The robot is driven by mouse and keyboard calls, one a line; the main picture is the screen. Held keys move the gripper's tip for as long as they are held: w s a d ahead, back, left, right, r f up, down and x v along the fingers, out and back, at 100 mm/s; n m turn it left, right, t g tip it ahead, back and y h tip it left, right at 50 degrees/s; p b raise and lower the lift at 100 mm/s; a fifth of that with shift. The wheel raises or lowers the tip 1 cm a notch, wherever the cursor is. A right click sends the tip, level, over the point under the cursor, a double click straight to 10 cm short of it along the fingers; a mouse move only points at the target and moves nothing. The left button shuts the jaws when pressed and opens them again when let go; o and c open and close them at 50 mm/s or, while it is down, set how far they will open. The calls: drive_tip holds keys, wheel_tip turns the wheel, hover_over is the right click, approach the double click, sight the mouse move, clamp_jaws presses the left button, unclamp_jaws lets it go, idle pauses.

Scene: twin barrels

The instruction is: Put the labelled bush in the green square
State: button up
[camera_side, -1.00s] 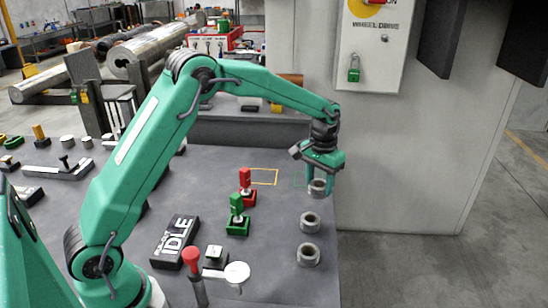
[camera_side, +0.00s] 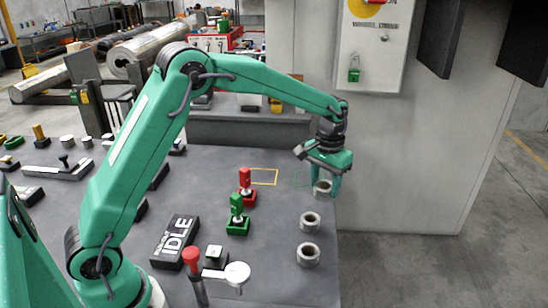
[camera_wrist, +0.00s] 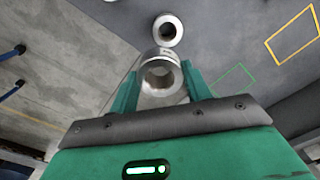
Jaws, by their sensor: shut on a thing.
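Three grey metal bushes, short hollow cylinders, stand near the table's right edge. My gripper (camera_side: 325,178) is shut on the farthest bush (camera_side: 322,189), one finger on each side of it. In the wrist view the held bush (camera_wrist: 161,72) shows its open bore; a small mark near its upper rim is too small to read. I cannot tell how far it is off the table. The middle bush (camera_side: 310,220) and the near bush (camera_side: 309,254) stand free.
A yellow square outline (camera_side: 264,177) lies left of the green one. A red-knobbed post (camera_side: 245,181) and a green-knobbed post (camera_side: 237,214) stand left of the bushes. A grey cabinet wall (camera_side: 410,150) rises behind. The table ends just right of the bushes.

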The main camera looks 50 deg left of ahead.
drive_tip(key=shift+w+a, duration=0.4)
drive_tip(key=shift+w, duration=0.4)
drive_tip(key=w+a+n, duration=0.1)
drive_tip(key=w+a, duration=0.5)
drive_tip(key=w, duration=0.1)
drive_tip(key=shift+w+a+r, duration=0.15)
drive_tip(key=shift+w+a, duration=0.05)
drive_tip(key=shift+w, duration=0.2)
drive_tip(key=w+a+f, duration=0.1)
drive_tip(key=a+f, duration=0.1)
drive_tip(key=a, duration=0.1)
drive_tip(key=w+a+f, duration=0.1)
drive_tip(key=a+f, duration=0.1)
drive_tip(key=a, duration=0.2)
drive_tip(key=w+a+f, duration=0.2)
drive_tip(key=a+f, duration=0.1)
drive_tip(key=a, duration=0.1)
drive_tip(key=shift+s+f, duration=0.1)
drive_tip(key=shift+f, duration=1.9)
drive_tip(key=shift+f, duration=0.15)
